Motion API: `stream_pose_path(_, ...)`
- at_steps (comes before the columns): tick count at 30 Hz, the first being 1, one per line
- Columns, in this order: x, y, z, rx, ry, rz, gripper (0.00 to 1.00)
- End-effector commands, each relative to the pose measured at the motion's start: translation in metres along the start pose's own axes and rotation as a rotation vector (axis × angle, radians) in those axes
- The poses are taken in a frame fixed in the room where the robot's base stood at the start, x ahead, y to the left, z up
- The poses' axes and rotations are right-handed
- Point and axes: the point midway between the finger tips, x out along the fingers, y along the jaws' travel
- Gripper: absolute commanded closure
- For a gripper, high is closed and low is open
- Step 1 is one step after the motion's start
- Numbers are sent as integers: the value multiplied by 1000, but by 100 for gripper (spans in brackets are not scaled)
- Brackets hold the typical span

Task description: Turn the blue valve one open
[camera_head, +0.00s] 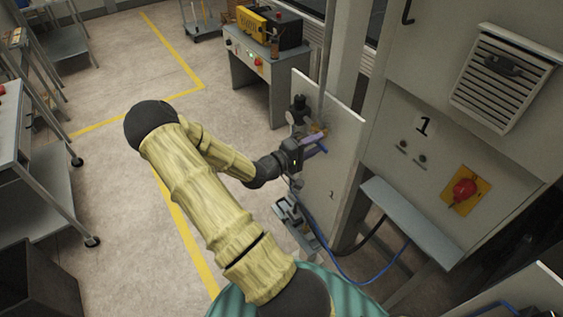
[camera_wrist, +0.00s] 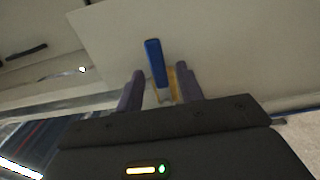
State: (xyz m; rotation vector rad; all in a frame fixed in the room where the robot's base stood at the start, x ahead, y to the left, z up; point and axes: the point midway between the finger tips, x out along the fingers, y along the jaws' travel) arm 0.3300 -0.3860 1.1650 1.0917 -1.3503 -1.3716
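The blue valve handle (camera_wrist: 156,62) shows in the wrist view as a short blue lever in front of a pale panel. A grey stem and a brass-yellow part are at its lower end. My gripper (camera_wrist: 160,71) has its two purple fingers apart, one on each side of the lever, with visible gaps. It is not closed on the lever. In the head view my gripper (camera_head: 311,140) is at the panel's face, and the blue handle (camera_head: 321,147) shows just beside the fingers. The valve body is partly hidden by my gripper.
The pale panel (camera_head: 332,180) stands on edge beside a grey post. A small ledge (camera_head: 410,220) and a blue hose (camera_head: 375,279) are below.

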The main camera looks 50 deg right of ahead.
Motion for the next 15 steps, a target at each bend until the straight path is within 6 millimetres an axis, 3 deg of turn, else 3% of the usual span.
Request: stream_pose_path(15, -105, -3, -2, 3, 6, -1, 63)
